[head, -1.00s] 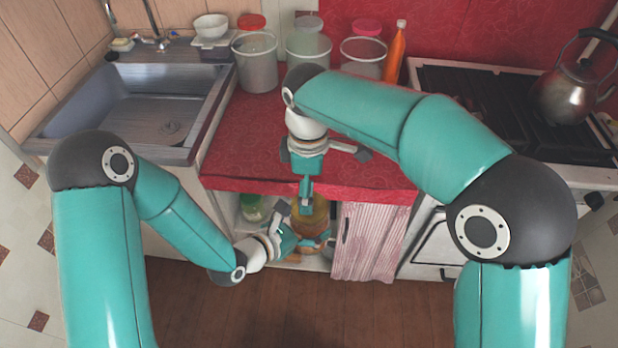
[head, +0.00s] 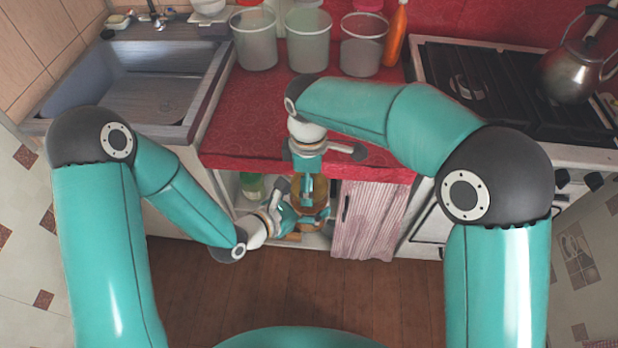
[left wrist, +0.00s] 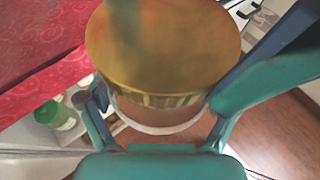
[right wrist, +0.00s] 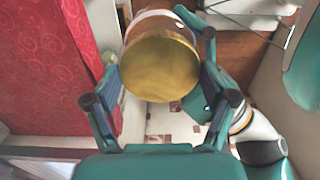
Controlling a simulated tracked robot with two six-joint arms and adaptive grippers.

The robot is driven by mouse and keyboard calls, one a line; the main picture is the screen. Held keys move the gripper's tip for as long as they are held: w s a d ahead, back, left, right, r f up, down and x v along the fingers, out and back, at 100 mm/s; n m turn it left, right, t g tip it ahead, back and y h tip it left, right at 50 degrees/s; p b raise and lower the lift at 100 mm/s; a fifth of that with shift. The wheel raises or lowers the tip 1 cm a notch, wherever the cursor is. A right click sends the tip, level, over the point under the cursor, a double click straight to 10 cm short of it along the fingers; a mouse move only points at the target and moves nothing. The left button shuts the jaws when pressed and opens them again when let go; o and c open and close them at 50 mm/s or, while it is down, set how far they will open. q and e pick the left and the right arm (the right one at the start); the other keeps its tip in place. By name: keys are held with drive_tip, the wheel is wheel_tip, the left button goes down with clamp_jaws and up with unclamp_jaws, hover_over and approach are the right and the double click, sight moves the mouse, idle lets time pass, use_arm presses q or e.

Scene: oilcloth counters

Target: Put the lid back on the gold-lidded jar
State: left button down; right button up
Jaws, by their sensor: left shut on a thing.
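The jar (head: 323,197) is held upright in front of the counter, mostly hidden by my grippers in the head view. Its gold lid (left wrist: 165,45) sits on top of the jar in the left wrist view, with a pale band just below it. My left gripper (left wrist: 160,112) is shut on the jar's side below the lid; it also shows in the head view (head: 297,218). My right gripper (head: 309,188) is above the jar. In the right wrist view its fingers stand apart on either side of the lid (right wrist: 160,68), close to its edge.
A green-capped jar (head: 252,186) stands on the open shelf below, beside a striped curtain (head: 365,220). A sink is left, a stove with a kettle (head: 572,70) right.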

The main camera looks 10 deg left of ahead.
drive_tip(key=c, duration=0.5)
drive_tip(key=shift+o, duration=0.2)
drive_tip(key=m, duration=0.3)
drive_tip(key=shift+w, duration=0.1)
drive_tip(key=o, duration=1.1)
drive_tip(key=shift+o, duration=0.2)
drive_tip(key=shift+r, duration=2.25)
